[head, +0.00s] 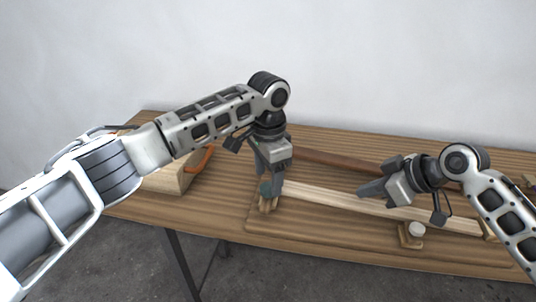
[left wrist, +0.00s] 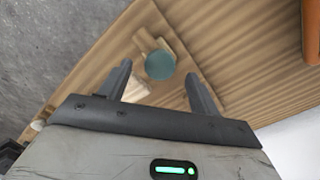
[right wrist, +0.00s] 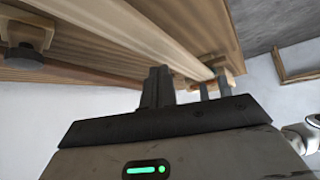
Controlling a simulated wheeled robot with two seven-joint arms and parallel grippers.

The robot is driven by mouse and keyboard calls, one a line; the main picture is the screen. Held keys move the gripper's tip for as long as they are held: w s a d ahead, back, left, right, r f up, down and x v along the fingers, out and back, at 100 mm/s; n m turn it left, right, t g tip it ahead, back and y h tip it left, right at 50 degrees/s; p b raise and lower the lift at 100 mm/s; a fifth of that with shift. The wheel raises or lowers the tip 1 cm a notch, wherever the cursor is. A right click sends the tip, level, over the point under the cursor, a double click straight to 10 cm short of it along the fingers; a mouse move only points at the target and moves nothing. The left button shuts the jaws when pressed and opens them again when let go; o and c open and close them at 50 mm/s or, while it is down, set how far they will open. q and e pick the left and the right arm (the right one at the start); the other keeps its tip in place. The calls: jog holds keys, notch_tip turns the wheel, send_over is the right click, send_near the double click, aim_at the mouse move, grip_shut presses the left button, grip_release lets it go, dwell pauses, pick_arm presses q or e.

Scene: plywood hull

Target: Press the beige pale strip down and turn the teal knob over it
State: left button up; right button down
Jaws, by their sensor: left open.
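The beige pale strip (head: 335,201) lies lengthwise along the wooden board, and it also shows in the right wrist view (right wrist: 120,36). The round teal knob (left wrist: 160,66) sits on a small wooden block at the strip's left end; in the head view the knob (head: 265,188) is partly covered. My left gripper (head: 270,184) points down over the knob. Its open fingers (left wrist: 156,80) are on either side of the knob, and contact cannot be told. My right gripper (head: 363,192) has its fingers together (right wrist: 157,72), empty, at the strip's middle; whether it touches the strip cannot be told.
A white knob (head: 416,229) on a wooden block stands at the strip's front, toward its right end. A dark brown strip (head: 335,162) lies behind. A wooden box (head: 170,180) with an orange handle (head: 200,160) is at the left. The table's front edge is close.

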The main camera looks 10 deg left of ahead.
aim_at(268, 187)
pick_arm(q)
jog(key=shift+f, duration=1.55)
jog(key=c, duration=1.1)
jog(key=shift+o, duration=0.2)
pick_arm(e)
jog(key=shift+f, duration=0.15)
